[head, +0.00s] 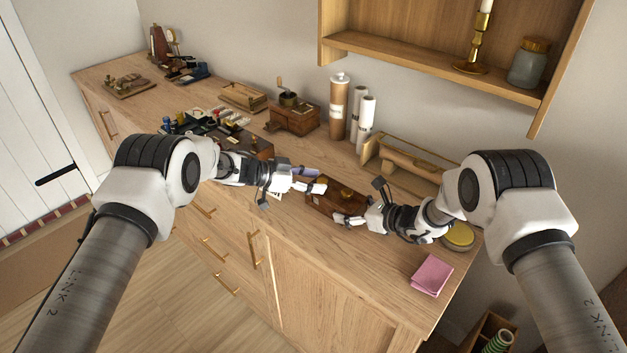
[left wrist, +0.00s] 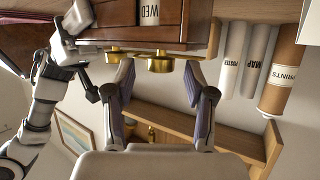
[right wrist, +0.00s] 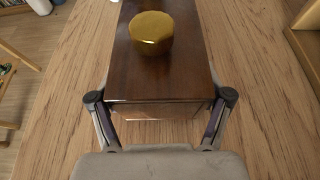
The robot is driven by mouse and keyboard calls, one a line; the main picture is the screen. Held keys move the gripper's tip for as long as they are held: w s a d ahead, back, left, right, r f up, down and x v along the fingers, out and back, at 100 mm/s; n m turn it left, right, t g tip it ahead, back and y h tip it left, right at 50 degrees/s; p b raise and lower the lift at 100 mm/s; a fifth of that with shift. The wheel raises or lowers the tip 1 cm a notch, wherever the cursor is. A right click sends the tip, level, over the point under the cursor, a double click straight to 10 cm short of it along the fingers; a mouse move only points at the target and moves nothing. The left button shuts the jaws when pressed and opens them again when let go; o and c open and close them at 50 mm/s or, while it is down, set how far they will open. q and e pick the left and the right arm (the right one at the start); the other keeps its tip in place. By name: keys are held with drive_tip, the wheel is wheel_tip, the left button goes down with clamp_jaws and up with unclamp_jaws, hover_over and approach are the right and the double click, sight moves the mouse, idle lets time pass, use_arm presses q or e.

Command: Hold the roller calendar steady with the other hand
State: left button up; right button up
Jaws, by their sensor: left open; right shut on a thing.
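The roller calendar (head: 322,205) is a dark wooden box with brass knobs on the counter. In the left wrist view the calendar (left wrist: 185,22) shows a "WED" window and two brass knobs, one of them a knob (left wrist: 161,63) between my fingertips. My left gripper (head: 320,180) is open at the calendar's left side; its fingers (left wrist: 159,72) are apart, with no visible contact on the knob.
Paper tubes (head: 338,108) and a long glass-topped case (head: 405,170) stand behind. A wooden box with a crank (head: 292,118) is further left. A pink cloth (head: 432,275) and a yellow-topped tin (head: 459,236) lie right. The front counter is mostly clear.

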use_arm(q)
drive_tip(key=shift+c, duration=0.4)
clamp_jaws()
drive_tip(key=shift+w, duration=0.1)
drive_tip(key=shift+w+m+g+h, duration=0.2)
drive_tip(key=shift+m+g+h, duration=0.05)
drive_tip(key=shift+m+g, duration=0.35)
drive_tip(key=shift+w+m+g+h, duration=0.2)
drive_tip(key=shift+m+g+h, duration=0.05)
drive_tip(key=shift+m+g, duration=0.55)
drive_tip(key=shift+g, duration=0.2)
drive_tip(key=shift+s, duration=0.15)
